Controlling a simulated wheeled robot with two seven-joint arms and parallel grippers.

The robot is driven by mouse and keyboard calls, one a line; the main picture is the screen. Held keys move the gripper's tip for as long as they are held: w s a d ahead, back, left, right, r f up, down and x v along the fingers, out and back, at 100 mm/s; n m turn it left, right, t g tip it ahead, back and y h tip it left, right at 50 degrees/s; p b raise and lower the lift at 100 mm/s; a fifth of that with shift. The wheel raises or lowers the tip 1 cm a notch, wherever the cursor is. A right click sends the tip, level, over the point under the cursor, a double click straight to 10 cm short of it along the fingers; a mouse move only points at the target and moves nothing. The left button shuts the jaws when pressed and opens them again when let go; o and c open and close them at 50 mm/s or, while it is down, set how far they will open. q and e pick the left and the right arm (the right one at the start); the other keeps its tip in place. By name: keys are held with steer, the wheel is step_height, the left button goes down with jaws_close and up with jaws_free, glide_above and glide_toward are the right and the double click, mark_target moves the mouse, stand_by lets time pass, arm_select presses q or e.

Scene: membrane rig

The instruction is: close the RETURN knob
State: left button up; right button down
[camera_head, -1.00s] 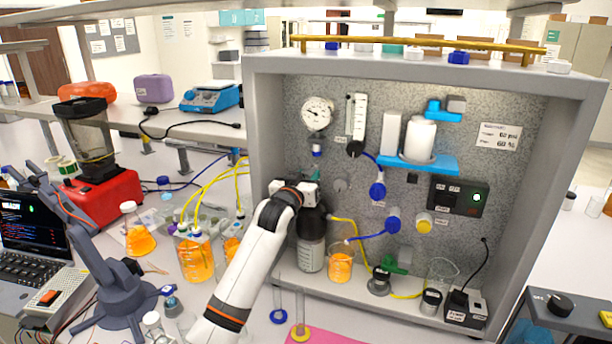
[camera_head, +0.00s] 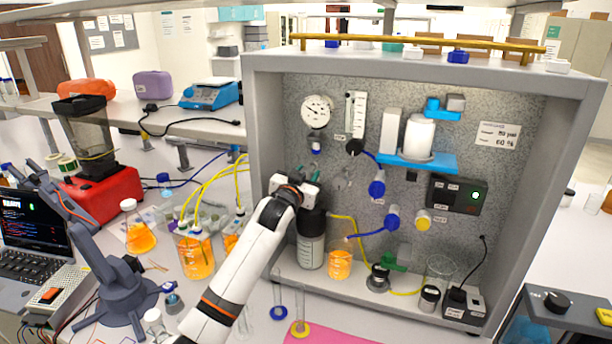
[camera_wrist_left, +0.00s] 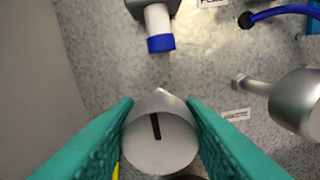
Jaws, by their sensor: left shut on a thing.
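My left gripper (camera_wrist_left: 162,118) has its teal fingers closed on the two sides of a round silver knob (camera_wrist_left: 160,145). The knob's face has a black line, tilted slightly from upright in the wrist view. A small label (camera_wrist_left: 237,114) beside it is too small to read, so I cannot confirm the name RETURN. In the head view, my left gripper (camera_head: 310,182) is at the left part of the speckled panel (camera_head: 290,130), and hides the knob. A second silver knob (camera_wrist_left: 300,104) is to the right, apart from the fingers. My right gripper is not in view.
A grey fitting with a blue end (camera_wrist_left: 160,43) is above the gripped knob. A pressure gauge (camera_head: 317,110) is higher on the panel. A dark-capped bottle (camera_head: 311,246) and an orange beaker (camera_head: 340,263) stand below. The panel's grey side wall (camera_head: 262,130) is close on the left.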

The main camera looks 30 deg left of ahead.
arm_select(q)
steer(key=o, duration=1)
steer(key=shift+r, duration=0.25)
steer(key=shift+c, duration=0.2)
steer(key=shift+o, duration=0.2)
steer(key=shift+w+f, duration=0.1)
steer(key=shift+f, duration=0.1)
steer(key=b+v, duration=0.3)
steer(key=v, duration=0.9)
steer(key=shift+b, duration=0.35)
